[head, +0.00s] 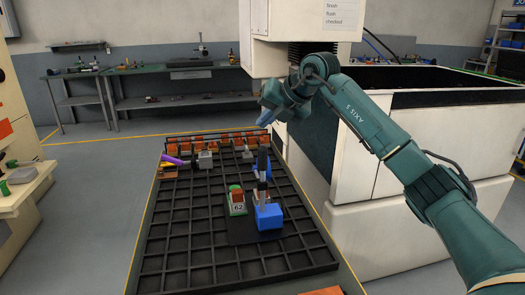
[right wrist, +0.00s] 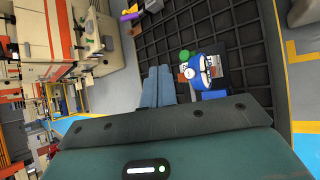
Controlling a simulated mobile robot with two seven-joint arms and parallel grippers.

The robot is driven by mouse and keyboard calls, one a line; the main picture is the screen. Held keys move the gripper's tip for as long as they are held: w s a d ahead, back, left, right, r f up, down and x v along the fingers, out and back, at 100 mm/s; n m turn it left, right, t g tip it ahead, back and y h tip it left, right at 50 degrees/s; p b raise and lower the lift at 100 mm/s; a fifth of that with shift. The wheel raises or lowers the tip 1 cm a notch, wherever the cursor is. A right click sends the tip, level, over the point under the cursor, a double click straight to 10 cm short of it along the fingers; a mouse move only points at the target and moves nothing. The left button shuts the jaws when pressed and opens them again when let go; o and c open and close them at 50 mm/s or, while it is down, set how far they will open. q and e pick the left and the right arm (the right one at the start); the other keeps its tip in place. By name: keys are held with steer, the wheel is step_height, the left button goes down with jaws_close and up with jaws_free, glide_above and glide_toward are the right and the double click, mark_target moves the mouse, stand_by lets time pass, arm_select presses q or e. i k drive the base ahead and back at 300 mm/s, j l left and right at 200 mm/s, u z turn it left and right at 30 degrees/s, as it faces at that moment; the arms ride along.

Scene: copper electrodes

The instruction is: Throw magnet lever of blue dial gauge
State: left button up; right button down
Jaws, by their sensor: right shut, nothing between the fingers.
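The blue dial gauge stands upright on the black gridded table, its blue base (head: 269,216) on a dark pad and its dark post rising from it. In the right wrist view its round white dial (right wrist: 197,70) in a blue ring faces the camera, with part of the blue base (right wrist: 214,95) below. I cannot make out the magnet lever. My right gripper (head: 264,118) is above and beyond the gauge, apart from it. Its blue-grey fingers (right wrist: 158,72) are together and empty. My left gripper is not in view.
A green-and-white block marked 62 (head: 237,203) with an orange part stands close left of the base. A row of orange-and-white holders (head: 210,142) lines the table's far edge. A purple-handled item (head: 173,160) lies far left. Near-left cells are clear. A white machine (head: 350,150) stands right.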

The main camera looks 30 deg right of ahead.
mark_target(282, 202)
steer(key=k+l, duration=0.25)
steer(key=k, duration=0.2)
steer(key=k+l, duration=0.3)
steer(key=k, duration=0.2)
